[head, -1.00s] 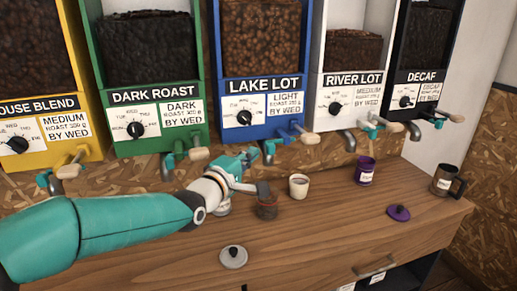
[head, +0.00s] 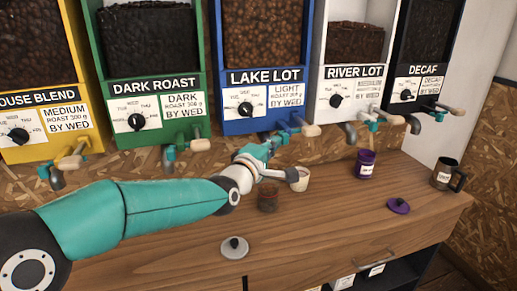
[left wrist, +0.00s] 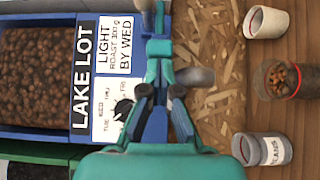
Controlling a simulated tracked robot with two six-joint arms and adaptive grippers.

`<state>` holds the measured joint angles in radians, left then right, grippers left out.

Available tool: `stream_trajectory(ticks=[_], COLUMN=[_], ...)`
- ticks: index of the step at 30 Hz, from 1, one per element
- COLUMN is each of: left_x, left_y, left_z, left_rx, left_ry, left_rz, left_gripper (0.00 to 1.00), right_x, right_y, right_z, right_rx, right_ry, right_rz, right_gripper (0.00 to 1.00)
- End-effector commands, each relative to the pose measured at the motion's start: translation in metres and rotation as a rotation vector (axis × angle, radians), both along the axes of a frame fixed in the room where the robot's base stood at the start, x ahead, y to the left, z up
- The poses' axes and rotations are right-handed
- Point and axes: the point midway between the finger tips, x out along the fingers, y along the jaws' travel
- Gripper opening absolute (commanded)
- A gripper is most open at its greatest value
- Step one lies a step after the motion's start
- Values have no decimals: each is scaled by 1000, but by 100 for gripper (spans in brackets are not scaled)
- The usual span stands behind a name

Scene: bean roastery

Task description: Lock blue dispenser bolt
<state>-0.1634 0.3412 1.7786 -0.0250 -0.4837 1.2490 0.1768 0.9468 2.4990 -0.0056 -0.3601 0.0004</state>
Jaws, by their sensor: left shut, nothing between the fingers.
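The blue LAKE LOT dispenser (head: 265,112) stands in the middle of the row. Its bolt with a pale wooden handle (head: 312,130) sticks out at its lower right. My left gripper (head: 275,143) is shut and empty, just under the dispenser's lower front and left of the handle. In the left wrist view my left gripper (left wrist: 160,50) lies over the dispenser's lower end, and the LAKE LOT panel (left wrist: 86,65) shows beside it. A grey spout (left wrist: 197,76) is close by. The fingertips partly cover the bolt, so I cannot tell its exact position or any contact. My right gripper is not in view.
Below on the wooden counter (head: 330,235) stand a jar of beans (head: 267,198), a white cup (head: 300,181) close to my gripper and a purple canister (head: 364,165). A grey tin (left wrist: 265,149) shows in the left wrist view.

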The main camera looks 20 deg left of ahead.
Motion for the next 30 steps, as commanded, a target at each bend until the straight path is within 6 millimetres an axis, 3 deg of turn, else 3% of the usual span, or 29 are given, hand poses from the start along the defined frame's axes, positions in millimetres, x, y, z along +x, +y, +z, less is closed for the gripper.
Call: stream_trajectory(ticks=[11,22,30], left_x=[-1,-16,-77], left_y=[-2,33,43], left_z=[1,-7,-2], left_rx=[2,-1,-3], left_ry=[-6,-6,-5], left_rz=[-9,-3,-9], left_gripper=[0,0,0], right_x=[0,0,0], right_y=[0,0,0], right_z=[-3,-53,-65], right_rx=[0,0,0], right_ry=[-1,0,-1], right_rz=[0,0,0], right_gripper=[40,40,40])
